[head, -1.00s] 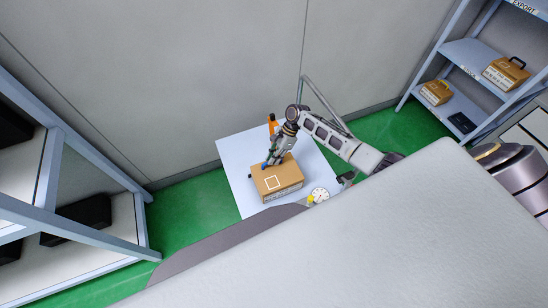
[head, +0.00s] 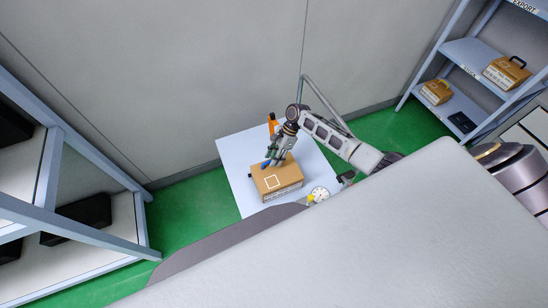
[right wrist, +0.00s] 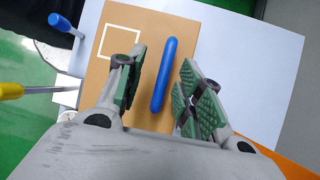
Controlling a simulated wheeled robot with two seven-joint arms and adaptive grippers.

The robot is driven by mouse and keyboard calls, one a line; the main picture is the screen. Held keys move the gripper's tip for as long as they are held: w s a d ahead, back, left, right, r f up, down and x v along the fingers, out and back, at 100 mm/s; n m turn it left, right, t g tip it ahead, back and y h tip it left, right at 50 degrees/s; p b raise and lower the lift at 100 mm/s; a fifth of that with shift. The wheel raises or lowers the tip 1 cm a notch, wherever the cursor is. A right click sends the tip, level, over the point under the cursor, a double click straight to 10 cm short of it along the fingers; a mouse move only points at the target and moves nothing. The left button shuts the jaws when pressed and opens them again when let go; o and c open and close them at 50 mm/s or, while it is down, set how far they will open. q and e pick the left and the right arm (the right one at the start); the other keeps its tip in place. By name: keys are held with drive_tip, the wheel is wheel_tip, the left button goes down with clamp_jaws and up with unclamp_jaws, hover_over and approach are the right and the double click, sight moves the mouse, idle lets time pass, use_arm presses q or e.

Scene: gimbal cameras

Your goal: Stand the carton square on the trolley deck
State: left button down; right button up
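The brown carton (head: 285,184) sits flat on the pale trolley deck (head: 232,155), toward its near side. Its sides look roughly parallel to the deck edges. A white square outline marks its top, which also shows in the right wrist view (right wrist: 97,75). A blue bar handle (right wrist: 164,62) stands on top. My right gripper (head: 270,157) is just above the carton. In the right wrist view its green-padded fingers (right wrist: 160,92) are apart on either side of the handle, with gaps both sides.
A dial (head: 319,194) and a yellow item (head: 311,199) are beside the carton's near right side. An orange object (head: 272,121) is at the deck's far edge. Shelves stand left (head: 60,130) and right (head: 470,55). The deck left of the carton is mostly clear.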

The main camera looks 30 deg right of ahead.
drive_tip(key=v, duration=1.2)
drive_tip(key=shift+s+f, duration=0.1)
idle(0.5)
